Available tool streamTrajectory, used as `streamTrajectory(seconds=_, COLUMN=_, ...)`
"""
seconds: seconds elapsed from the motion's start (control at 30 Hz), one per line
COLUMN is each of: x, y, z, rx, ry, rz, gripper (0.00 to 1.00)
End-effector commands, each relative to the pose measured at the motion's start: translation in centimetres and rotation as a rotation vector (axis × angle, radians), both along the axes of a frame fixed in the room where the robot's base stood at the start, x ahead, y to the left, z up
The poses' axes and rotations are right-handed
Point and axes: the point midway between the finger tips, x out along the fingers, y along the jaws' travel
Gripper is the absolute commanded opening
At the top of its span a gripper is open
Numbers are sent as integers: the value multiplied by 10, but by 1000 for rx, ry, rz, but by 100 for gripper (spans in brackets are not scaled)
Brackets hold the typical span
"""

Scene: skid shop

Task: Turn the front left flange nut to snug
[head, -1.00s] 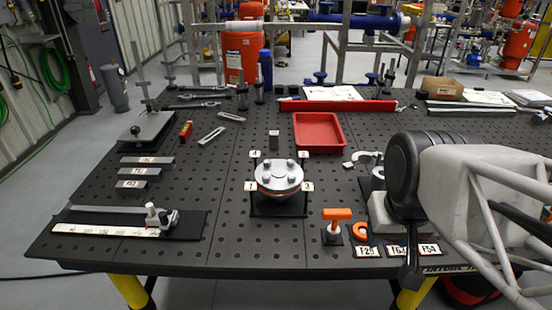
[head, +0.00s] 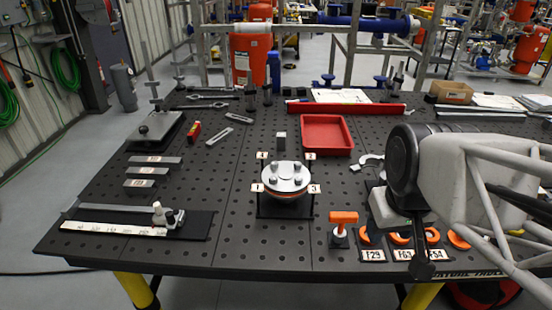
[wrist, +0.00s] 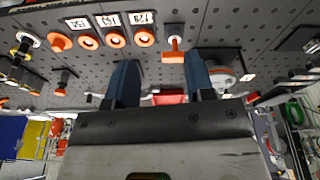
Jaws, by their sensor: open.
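The round grey flange (head: 287,176) stands on a black stand mid-table, with nuts on top and numbered tags at its corners. The front left nut (head: 274,181) is by tag 1 (head: 257,188). In the wrist view the flange (wrist: 222,82) is partly hidden behind my right-hand finger, and its separate nuts are too small to tell apart. My gripper (wrist: 160,62) shows two blue-grey fingers spread apart with nothing between them. It is apart from the flange; in the head view my arm is to the flange's right and the fingers are not clearly seen.
An orange T-handled tool (head: 343,218) stands right of the flange; several orange rings (head: 400,238) with tags sit beyond it. A red tray (head: 326,134) lies behind. A ruler fixture (head: 125,228) and labelled bars (head: 147,171) lie left. The table between these and the flange is clear.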

Motion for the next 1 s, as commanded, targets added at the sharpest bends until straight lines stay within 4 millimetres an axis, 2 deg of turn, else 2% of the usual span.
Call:
streamTrajectory(seconds=0.27, x=50, y=21, z=9, rx=-68, ry=37, rz=387, gripper=49)
streamTrajectory(seconds=0.53, x=105, y=51, z=13, rx=-135, ry=70, rz=835, gripper=49)
streamTrajectory(seconds=1.0, x=197, y=119, z=-1, rx=-221, ry=107, rz=1618, gripper=49)
